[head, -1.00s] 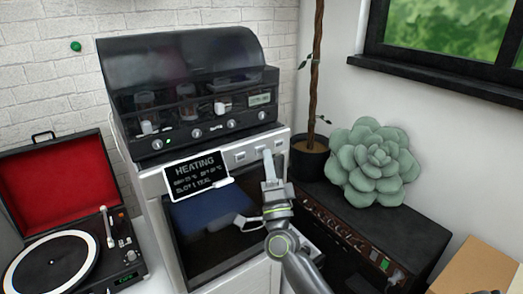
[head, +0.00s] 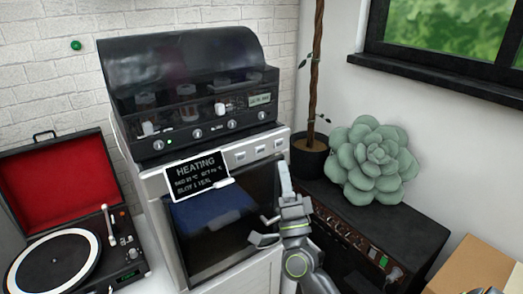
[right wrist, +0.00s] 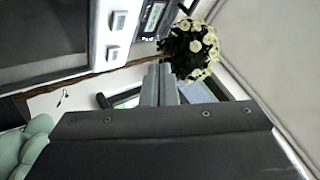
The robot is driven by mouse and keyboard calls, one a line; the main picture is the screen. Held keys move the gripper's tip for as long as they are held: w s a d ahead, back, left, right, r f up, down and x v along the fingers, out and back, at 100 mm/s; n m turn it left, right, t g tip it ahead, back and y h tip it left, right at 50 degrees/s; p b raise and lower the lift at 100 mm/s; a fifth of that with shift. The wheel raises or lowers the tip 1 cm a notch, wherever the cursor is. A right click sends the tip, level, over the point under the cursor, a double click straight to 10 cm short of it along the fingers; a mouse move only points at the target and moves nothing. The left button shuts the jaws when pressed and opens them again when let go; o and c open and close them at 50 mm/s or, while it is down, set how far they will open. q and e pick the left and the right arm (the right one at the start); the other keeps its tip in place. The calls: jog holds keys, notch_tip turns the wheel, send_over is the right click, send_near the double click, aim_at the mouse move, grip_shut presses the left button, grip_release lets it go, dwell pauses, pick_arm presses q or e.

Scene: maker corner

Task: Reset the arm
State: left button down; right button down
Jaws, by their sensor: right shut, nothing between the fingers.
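My right gripper (head: 284,180) is shut and empty in the head view, pointing up in front of the right edge of the machine's lower cabinet. In the right wrist view its fingers (right wrist: 159,85) are closed together at the middle. My right arm comes up from the bottom of the head view. My left arm and gripper do not show.
A machine (head: 192,85) with a dark hood and a screen reading "HEATING" (head: 197,176) stands beside my gripper. A record player (head: 70,262) is at left. A dark amplifier (head: 404,232) bearing a green succulent cushion (head: 368,160) and a cardboard box (head: 480,270) are at right.

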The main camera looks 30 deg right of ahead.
jog(key=shift+h, duration=0.3)
